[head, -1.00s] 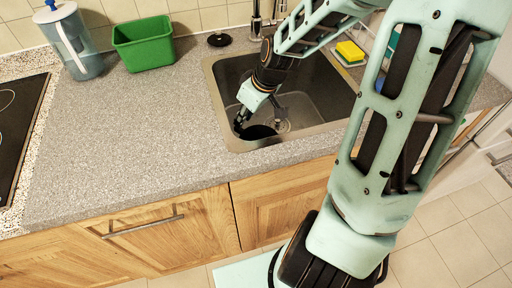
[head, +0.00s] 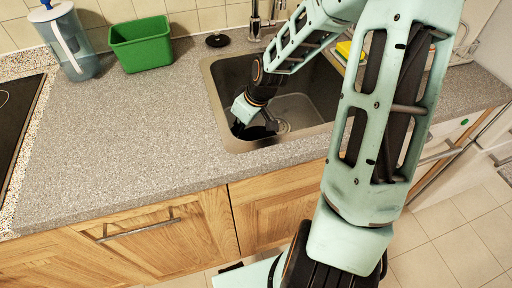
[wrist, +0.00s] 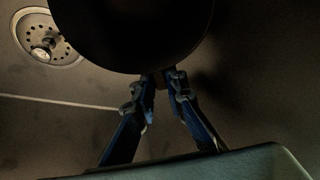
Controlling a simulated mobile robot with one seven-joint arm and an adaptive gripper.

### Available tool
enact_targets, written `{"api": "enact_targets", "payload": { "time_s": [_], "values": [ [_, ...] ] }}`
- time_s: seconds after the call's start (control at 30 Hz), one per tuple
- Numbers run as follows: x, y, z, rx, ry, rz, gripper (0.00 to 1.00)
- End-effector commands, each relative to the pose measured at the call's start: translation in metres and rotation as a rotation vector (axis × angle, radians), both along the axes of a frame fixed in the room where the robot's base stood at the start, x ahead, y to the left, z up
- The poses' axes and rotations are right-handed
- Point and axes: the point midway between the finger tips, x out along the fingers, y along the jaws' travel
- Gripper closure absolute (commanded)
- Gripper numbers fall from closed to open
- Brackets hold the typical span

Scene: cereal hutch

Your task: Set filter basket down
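The filter basket looks like a dark, round, black vessel (head: 257,133). It is inside the sink, near the front left corner of the basin. In the wrist view the basket (wrist: 135,30) fills the top middle, and its lower rim lies at the fingertips. My gripper (head: 240,129) reaches down into the sink. In the wrist view its two blue fingers (wrist: 161,80) come together at the basket's rim and appear shut on it. Whether the basket's underside touches the sink floor is hidden.
The steel sink (head: 222,118) has a drain (wrist: 45,38) beside the basket. A green bin (head: 140,43), a water jug (head: 68,42) and a black disc (head: 217,40) stand at the back. The grey counter (head: 120,125) left of the sink is clear.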

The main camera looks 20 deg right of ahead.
Motion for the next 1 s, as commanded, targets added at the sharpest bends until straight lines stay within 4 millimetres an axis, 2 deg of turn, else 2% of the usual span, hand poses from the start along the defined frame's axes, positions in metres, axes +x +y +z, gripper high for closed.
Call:
{"api": "enact_targets", "payload": {
  "time_s": [0.1,0.47,0.63,0.77,1.0],
  "values": [
    [0.000,0.000,0.000,0.000,0.000,0.000,1.00],
    [0.000,0.000,0.001,0.000,0.000,0.000,1.00],
    [0.000,-0.001,0.008,-0.001,-0.002,-0.002,1.00],
    [0.001,-0.001,0.023,-0.001,-0.003,-0.002,1.00],
    [0.001,-0.002,0.072,-0.002,-0.005,-0.002,1.00]
  ]
}}
